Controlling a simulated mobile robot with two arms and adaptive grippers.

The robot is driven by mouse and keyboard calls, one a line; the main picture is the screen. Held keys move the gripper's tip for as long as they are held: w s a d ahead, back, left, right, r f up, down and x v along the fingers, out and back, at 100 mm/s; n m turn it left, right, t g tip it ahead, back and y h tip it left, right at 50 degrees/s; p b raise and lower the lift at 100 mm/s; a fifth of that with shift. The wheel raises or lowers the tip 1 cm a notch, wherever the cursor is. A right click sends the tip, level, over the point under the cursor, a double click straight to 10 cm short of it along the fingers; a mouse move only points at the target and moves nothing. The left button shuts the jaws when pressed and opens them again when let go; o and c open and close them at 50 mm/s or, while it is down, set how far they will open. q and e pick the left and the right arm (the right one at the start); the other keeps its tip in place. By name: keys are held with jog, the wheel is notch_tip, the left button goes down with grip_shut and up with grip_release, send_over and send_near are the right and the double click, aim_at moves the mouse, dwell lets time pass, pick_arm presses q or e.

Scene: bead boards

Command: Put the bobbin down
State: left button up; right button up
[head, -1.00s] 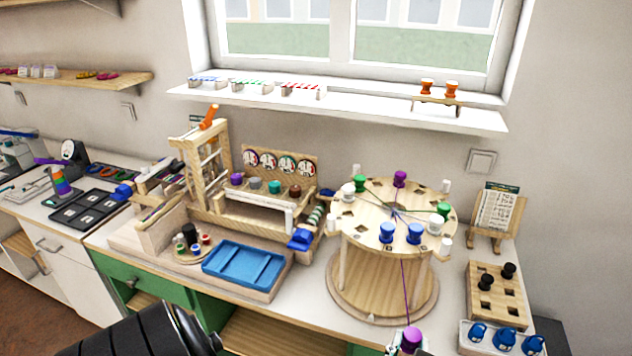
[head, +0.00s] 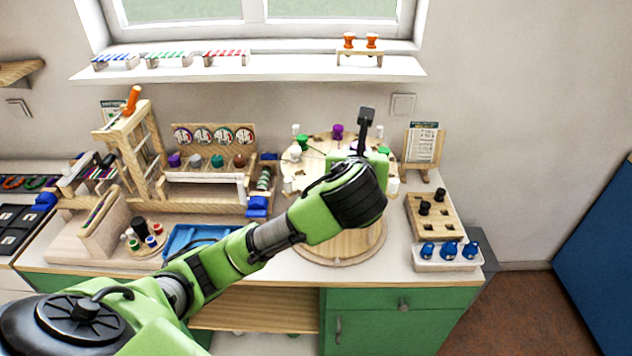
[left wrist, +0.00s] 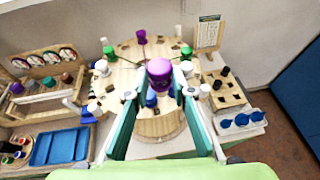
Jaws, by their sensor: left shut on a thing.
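My left gripper (left wrist: 158,84) is shut on a purple bobbin (left wrist: 159,72), which it holds over the round wooden board. The board (left wrist: 125,77) also shows in the head view (head: 316,168), partly behind my arm, which hides the fingers and held bobbin there. Around its rim stand another purple bobbin (left wrist: 141,37), green bobbins (left wrist: 109,53) and white bobbins (left wrist: 102,68). A blue bobbin (left wrist: 151,98) shows between my fingers. The gap between held bobbin and board cannot be judged. My right gripper is not in view.
A wooden block with holes and black knobs (head: 425,208) and a white tray of blue items (head: 448,262) stand right of the board. A card stand (head: 423,145) is behind. A blue tray (left wrist: 54,148) and wooden rack lie left. A windowsill shelf (head: 250,67) hangs above.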

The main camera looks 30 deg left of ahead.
pick_arm(q)
jog(key=a+f, duration=0.2)
jog(key=a, duration=0.1)
jog(key=a+f+p, duration=0.1)
jog(key=a+f, duration=0.4)
jog(key=a, duration=0.1)
jog(key=shift+s+a+f, duration=0.1)
jog(key=shift+a+f, duration=0.15)
jog(key=shift+a, duration=0.05)
jog(key=f, duration=0.1)
jog(key=f+p, duration=0.1)
jog(key=f, duration=0.1)
jog(key=shift+a, duration=0.3)
grip_shut()
jog(key=shift+f, duration=0.35)
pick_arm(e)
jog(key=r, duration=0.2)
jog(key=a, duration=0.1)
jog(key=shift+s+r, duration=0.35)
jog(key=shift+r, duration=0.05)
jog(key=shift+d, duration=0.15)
pick_arm(q)
jog(key=o, duration=1.1)
grip_release()
jog(key=shift+f, duration=0.1)
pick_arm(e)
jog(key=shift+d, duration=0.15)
